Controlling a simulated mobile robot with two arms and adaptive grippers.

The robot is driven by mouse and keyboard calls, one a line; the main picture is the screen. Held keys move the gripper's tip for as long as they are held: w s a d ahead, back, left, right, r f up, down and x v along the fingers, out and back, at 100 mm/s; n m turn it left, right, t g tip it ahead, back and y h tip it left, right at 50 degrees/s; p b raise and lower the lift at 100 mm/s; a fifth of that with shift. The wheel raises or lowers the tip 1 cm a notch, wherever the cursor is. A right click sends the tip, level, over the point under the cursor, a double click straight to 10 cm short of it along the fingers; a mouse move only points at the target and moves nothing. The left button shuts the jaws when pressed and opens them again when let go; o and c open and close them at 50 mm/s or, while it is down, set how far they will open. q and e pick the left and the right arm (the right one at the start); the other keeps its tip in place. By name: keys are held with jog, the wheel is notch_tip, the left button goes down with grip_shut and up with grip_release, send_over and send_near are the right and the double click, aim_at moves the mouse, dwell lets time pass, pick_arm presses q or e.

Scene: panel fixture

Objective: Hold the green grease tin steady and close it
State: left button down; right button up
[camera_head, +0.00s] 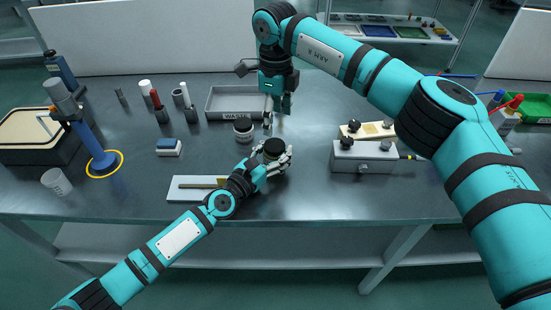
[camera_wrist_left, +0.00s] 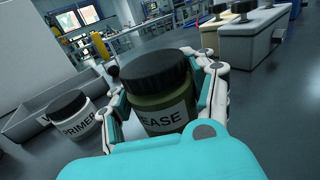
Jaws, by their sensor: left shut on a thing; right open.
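The green grease tin (camera_wrist_left: 158,103) stands between the fingers of my left gripper (camera_wrist_left: 163,112) in the left wrist view, its label partly showing "EASE". A black lid (camera_wrist_left: 153,70) sits on top of it, looking level; I cannot tell how tight it is. In the head view the lid (camera_head: 273,147) shows from above, and my left gripper (camera_head: 273,160) is shut around the tin's body at the middle of the bench. My right gripper (camera_head: 279,104) is open and empty, pointing down behind the tin, by the right end of the grey tray.
A primer tin (camera_head: 243,128) with a black lid stands left of and behind the grease tin. The grey tray (camera_head: 225,116) is behind it. A grey box with knobs (camera_head: 362,158) stands to the right. A white board (camera_head: 190,189) lies left, under my left forearm.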

aim_at(275, 144)
jog(key=shift+s+a, duration=0.15)
dwell(0.3)
jog(key=shift+f, duration=0.1)
jog(key=shift+f, duration=3.9)
jog(key=shift+c, duration=0.2)
jog(key=c, duration=1.2)
jog(key=m, duration=0.3)
